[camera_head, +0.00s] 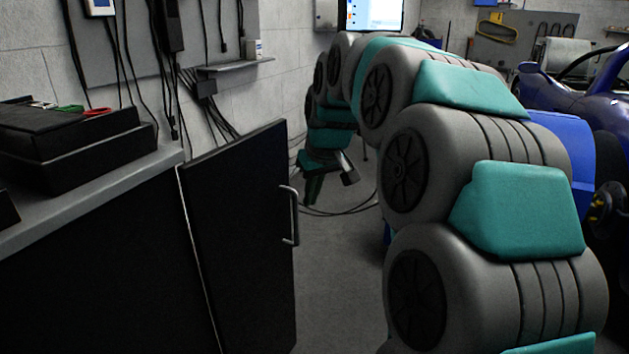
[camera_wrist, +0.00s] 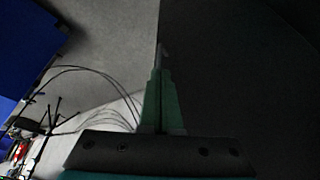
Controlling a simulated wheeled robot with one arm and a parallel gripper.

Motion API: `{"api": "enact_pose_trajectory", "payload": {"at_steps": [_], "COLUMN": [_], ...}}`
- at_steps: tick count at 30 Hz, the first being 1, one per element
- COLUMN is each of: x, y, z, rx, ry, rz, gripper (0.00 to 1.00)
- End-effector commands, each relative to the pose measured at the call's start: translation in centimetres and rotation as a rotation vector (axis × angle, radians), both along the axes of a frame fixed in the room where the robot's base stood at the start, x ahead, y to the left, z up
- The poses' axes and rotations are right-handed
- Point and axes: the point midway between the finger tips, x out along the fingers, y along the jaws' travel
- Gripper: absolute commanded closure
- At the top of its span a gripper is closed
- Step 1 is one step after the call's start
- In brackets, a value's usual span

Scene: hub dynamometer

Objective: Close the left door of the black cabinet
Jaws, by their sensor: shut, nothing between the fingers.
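The black cabinet (camera_head: 90,270) fills the lower left of the head view. Its black door (camera_head: 240,230) stands open, swung out from the cabinet front, with a grey bar handle (camera_head: 291,215) near its free edge. My gripper (camera_head: 312,190) points down just past that free edge, partly out of clear view. In the wrist view the green fingers of my gripper (camera_wrist: 160,80) are together and empty. A dark flat surface (camera_wrist: 235,70), apparently the door, lies right alongside the fingertips. I cannot tell whether they touch it.
A black case (camera_head: 70,135) with small tools lies on the cabinet's grey top. Cables hang on the wall and lie on the floor (camera_head: 340,270). A blue car (camera_head: 570,90) stands at the right. Grey floor right of the door is open.

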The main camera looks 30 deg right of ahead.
Motion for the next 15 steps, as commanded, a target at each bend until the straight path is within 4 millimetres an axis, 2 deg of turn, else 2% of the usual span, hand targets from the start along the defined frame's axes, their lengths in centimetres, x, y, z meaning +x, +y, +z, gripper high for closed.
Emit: {"api": "enact_pose_trajectory", "payload": {"at_steps": [5, 15], "x": [0.9, 4.1], "y": [0.0, 0.0], "z": [-2.4, -2.0], "rx": [0.002, -0.001], "ry": [0.004, 0.001], "rz": [0.001, 0.001], "gripper": [1.0, 1.0]}}
